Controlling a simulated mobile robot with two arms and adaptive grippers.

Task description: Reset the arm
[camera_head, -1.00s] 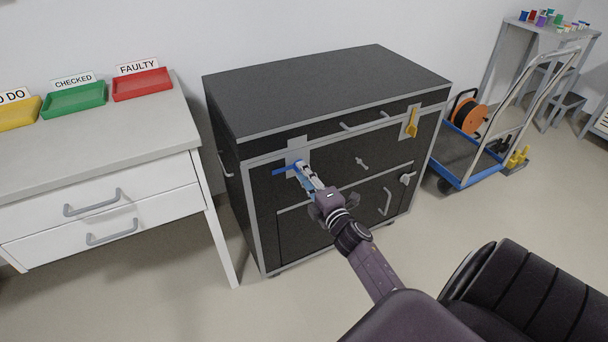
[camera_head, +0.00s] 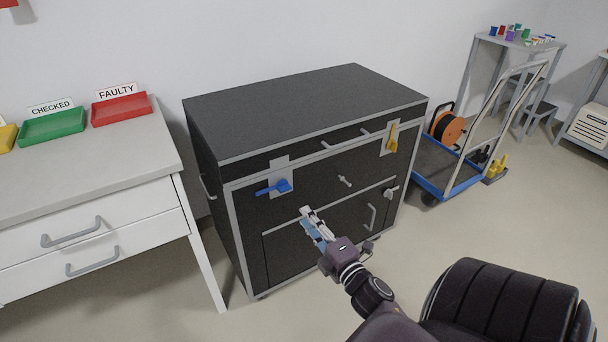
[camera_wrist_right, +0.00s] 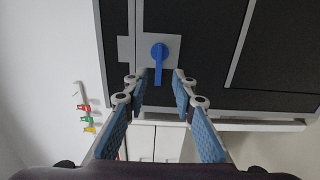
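My right gripper (camera_head: 316,228) is in front of the dark cabinet, below and to the right of the blue lever handle (camera_head: 274,188). In the right wrist view the fingers of my right gripper (camera_wrist_right: 158,92) are spread apart with nothing between them. The blue lever shows beyond the fingertips in the right wrist view (camera_wrist_right: 159,60), on a grey plate, apart from the gripper. In the head view the lever lies about level, its handle pointing left. My left gripper is in neither view.
The dark cabinet (camera_head: 310,110) also has a yellow lever (camera_head: 392,138) and small grey handles. A white drawer table (camera_head: 90,180) with labelled trays stands at left. A blue trolley (camera_head: 440,168) with an orange reel stands at right. Open floor lies in front.

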